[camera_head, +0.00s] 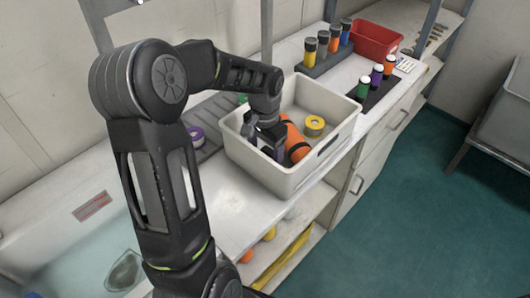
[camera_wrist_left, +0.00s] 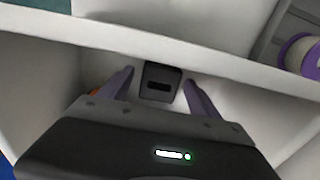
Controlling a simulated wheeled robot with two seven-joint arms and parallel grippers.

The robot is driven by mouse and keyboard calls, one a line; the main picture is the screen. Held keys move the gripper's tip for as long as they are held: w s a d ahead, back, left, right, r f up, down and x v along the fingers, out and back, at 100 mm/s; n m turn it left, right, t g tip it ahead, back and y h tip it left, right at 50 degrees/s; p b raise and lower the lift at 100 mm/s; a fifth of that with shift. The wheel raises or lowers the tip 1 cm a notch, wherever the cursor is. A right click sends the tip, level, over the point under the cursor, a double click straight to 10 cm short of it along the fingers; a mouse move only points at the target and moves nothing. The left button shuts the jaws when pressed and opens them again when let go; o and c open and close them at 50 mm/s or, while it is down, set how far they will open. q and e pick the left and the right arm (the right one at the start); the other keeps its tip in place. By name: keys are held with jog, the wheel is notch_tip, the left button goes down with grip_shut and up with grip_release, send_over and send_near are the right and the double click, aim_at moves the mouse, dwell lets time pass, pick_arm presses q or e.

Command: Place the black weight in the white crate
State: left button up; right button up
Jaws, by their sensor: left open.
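The white crate (camera_head: 262,182) stands on the counter, and its rim crosses the left wrist view (camera_wrist_left: 170,55). My left gripper (camera_head: 268,146) reaches down inside the crate near its left wall. In the left wrist view my left gripper (camera_wrist_left: 158,78) is open, with one purple finger on each side of the black weight (camera_wrist_left: 160,84). The weight is a small dark block with a slot, low inside the crate by the wall. A gap shows beside it, and I cannot tell whether a finger touches it. I cannot make the weight out in the head view.
An orange cylinder (camera_head: 293,137) and a yellow roll (camera_head: 314,125) lie in the crate to the gripper's right. A purple roll (camera_head: 196,137) sits left of the crate. Bottle racks and a red bin (camera_head: 375,42) stand behind. A sink (camera_head: 105,243) is at front left.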

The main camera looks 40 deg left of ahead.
pick_arm(q)
notch_tip(320, 180, up, 12)
jog(key=shift+r+b, duration=0.15)
jog(key=shift+b, duration=0.2)
dwell(0.4)
dwell(0.6)
